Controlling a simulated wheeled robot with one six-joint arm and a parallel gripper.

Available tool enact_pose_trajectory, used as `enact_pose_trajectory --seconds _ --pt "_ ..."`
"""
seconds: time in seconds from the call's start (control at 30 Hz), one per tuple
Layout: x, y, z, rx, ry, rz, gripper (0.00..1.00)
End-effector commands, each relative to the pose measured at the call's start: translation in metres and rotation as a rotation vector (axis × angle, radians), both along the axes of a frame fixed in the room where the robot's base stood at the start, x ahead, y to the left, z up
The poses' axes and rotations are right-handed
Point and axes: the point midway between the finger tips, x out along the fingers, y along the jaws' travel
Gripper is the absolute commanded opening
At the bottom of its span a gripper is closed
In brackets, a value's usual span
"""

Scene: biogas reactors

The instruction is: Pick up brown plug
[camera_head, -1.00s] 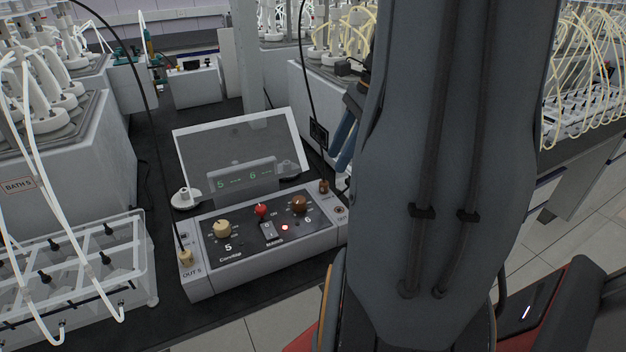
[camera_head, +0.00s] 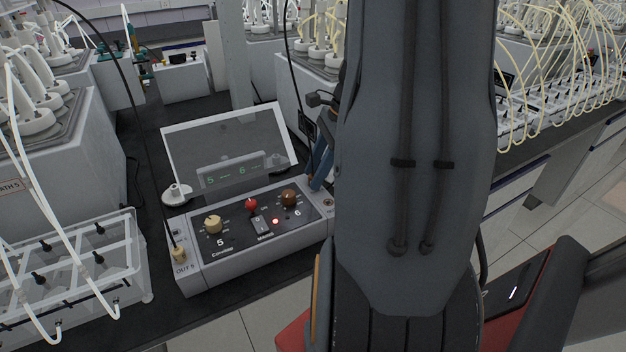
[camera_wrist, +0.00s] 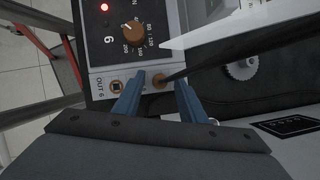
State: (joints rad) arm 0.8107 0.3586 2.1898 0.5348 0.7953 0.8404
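The brown plug (camera_wrist: 159,83) stands on the top of the control box, at the foot of a black cable. My gripper (camera_wrist: 160,78) has its two blue fingers on either side of the plug in the wrist view. The fingers are open, with gaps showing between them and the plug. In the head view my gripper (camera_head: 320,166) is at the box's back right corner, partly behind my arm, and the plug is mostly hidden there. The OUT 6 socket (camera_wrist: 117,87) is empty, just outside the left finger. Contact height is hard to judge.
The control box (camera_head: 240,262) carries a brown knob (camera_head: 289,198), a red knob (camera_head: 251,205) and a cream knob (camera_head: 213,224). A clear panel (camera_head: 230,145) rises behind it. A cream plug (camera_head: 179,254) sits at OUT 5. A tube rack (camera_head: 75,275) stands left.

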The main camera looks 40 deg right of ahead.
Motion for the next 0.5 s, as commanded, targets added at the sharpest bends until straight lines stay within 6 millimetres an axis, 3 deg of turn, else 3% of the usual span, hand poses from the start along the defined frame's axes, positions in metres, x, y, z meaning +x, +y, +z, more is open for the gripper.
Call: enact_pose_trajectory --seconds 0.03,0.2,0.5 --pt "0.0 -0.0002 0.0001 0.0 0.0 0.0 0.28" --pt "0.0 -0.0002 0.0002 0.0 0.0 0.0 0.0" --pt "0.0003 -0.0005 0.0025 0.0 -0.001 0.0 0.0"
